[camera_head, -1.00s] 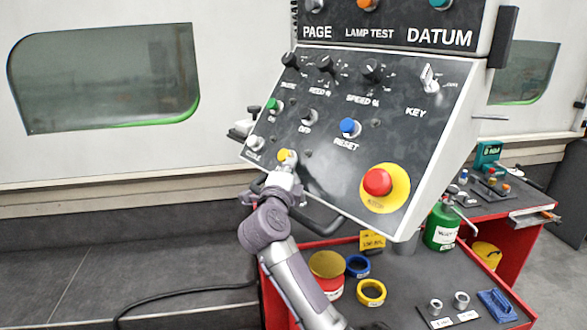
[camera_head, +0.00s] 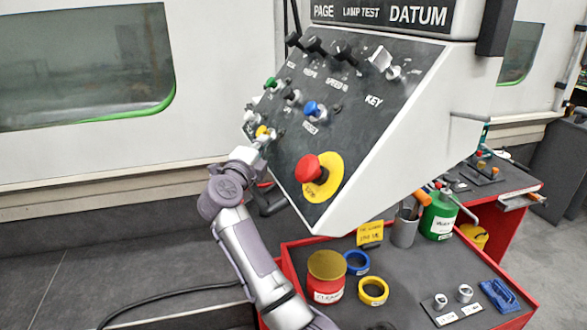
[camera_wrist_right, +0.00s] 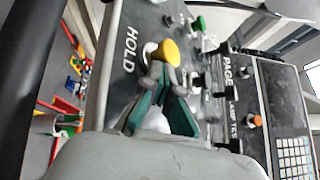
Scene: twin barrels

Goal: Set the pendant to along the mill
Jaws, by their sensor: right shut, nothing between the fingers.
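The pendant (camera_head: 365,130) is a dark, slanted control panel with a white side, hanging in front of the white mill (camera_head: 225,60). Its face points to the left and is seen obliquely; its right side shows broadly. My right gripper (camera_head: 262,143) is at the panel's lower left edge, by the yellow button (camera_head: 264,132). In the right wrist view my right gripper (camera_wrist_right: 165,78) has its teal fingers together, empty, against or just in front of the yellow button (camera_wrist_right: 168,52) beside the word HOLD. Contact is unclear. My left gripper is not in view.
A red emergency button (camera_head: 310,168) sticks out of the panel. Below stands a red-edged cart (camera_head: 400,310) with a red can (camera_head: 325,277), rings (camera_head: 373,291), a green bottle (camera_head: 439,215) and small parts. The dark floor at the left is mostly clear, with a cable (camera_head: 165,295).

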